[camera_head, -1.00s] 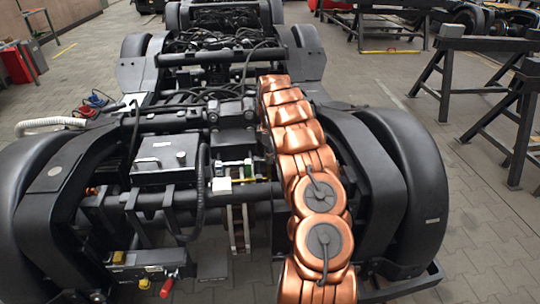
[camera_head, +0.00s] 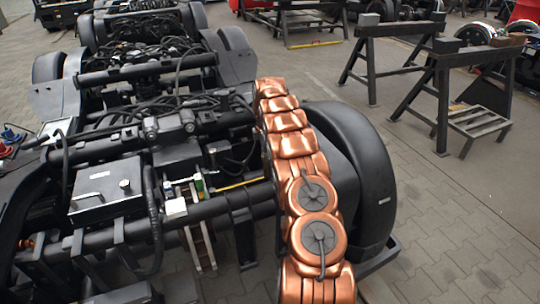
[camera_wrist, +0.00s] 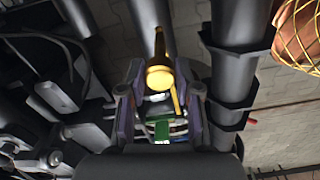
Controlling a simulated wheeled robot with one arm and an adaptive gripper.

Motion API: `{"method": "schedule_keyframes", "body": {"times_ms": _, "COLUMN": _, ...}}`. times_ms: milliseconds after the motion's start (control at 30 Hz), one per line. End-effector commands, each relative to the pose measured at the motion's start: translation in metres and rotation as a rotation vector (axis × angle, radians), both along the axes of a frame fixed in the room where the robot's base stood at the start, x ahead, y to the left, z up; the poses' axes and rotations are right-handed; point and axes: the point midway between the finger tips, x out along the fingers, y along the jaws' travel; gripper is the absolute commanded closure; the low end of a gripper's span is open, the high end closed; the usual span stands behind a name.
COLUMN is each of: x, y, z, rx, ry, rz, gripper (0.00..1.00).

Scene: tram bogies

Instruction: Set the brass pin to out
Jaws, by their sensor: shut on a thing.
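The brass pin (camera_wrist: 159,72) shows in the wrist view as a gold shaft with a round knob at its near end. My gripper (camera_wrist: 159,92) has one finger on each side of the knob and is shut on it. The exact contact between fingers and knob is hard to make out. I cannot tell from these views whether the pin is in or out.
Dark pipes (camera_wrist: 235,60) run close to the right of my gripper in the wrist view, and cables (camera_wrist: 50,50) lie to the left. A black box (camera_head: 105,192) sits on the bogie. Trestles (camera_head: 440,80) stand at the right, with open paved floor (camera_head: 450,230) before them.

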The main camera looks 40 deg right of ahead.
Motion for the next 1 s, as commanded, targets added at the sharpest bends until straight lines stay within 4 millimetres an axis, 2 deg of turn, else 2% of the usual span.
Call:
{"method": "schedule_keyframes", "body": {"times_ms": 467, "x": -0.0005, "y": -0.0038, "z": -0.0004, "rx": -0.002, "ry": 0.004, "rz": 0.008, "gripper": 1.0}}
{"method": "schedule_keyframes", "body": {"times_ms": 500, "x": -0.0007, "y": -0.0041, "z": -0.0004, "rx": -0.002, "ry": 0.004, "rz": 0.008, "gripper": 0.65}}
{"method": "schedule_keyframes", "body": {"times_ms": 733, "x": 0.0015, "y": -0.0012, "z": -0.0003, "rx": -0.001, "ry": 0.003, "rz": 0.012, "gripper": 0.42}}
{"method": "schedule_keyframes", "body": {"times_ms": 1000, "x": 0.0023, "y": -0.0002, "z": -0.0001, "rx": 0.0, "ry": 0.001, "rz": 0.013, "gripper": 0.42}}
